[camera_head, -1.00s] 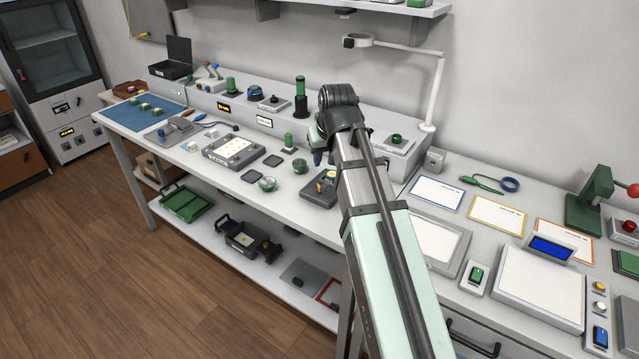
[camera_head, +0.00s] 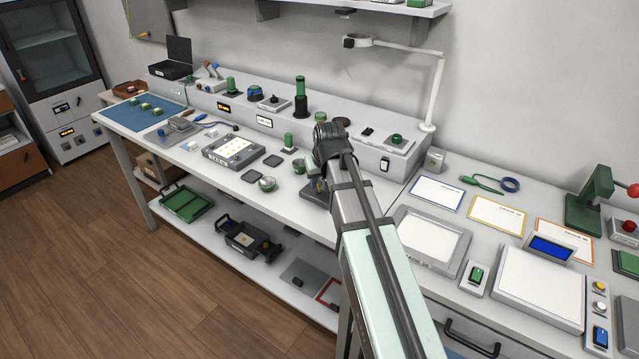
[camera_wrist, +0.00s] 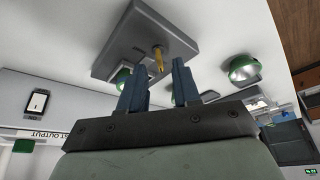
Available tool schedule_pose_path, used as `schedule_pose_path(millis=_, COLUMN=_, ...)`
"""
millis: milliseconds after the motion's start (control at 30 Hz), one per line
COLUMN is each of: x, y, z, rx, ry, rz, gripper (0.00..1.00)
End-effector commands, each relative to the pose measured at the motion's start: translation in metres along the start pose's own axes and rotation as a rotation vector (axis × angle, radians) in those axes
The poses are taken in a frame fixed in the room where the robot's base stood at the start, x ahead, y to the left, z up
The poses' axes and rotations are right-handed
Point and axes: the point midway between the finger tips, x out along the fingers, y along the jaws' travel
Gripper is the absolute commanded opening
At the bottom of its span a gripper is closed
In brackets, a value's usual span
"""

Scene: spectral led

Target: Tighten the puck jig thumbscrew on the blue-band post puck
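In the wrist view my gripper (camera_wrist: 157,78) has its two blue fingers apart, with nothing visibly held between them. The grey jig block (camera_wrist: 128,40) lies just beyond the fingertips. A yellow upright part (camera_wrist: 158,60) on it, perhaps the thumbscrew, shows in line with the gap; I cannot tell whether a finger touches it. Green round pieces show partly behind the fingers; I cannot make out a blue band. In the head view the jig (camera_head: 310,194) is mostly hidden by my arm, and my fingers are hardly visible above it.
A green-and-silver round cup (camera_head: 267,184) and dark square pads stand left of the jig. A green post (camera_head: 289,141) and a grey tray (camera_head: 233,150) stand farther back. The raised ledge (camera_head: 350,140) with devices runs behind. The bench's front edge is close to the jig.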

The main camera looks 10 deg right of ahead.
Motion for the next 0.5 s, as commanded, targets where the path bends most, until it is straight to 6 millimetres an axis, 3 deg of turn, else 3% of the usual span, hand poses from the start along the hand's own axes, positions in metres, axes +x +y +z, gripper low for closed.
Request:
schedule_pose_path(millis=200, x=0.016, y=0.000, z=0.000, rx=0.000, ry=-0.001, rz=0.000, gripper=0.32)
schedule_pose_path(millis=500, x=0.020, y=0.000, z=0.000, rx=0.000, ry=0.000, rz=0.000, gripper=0.32)
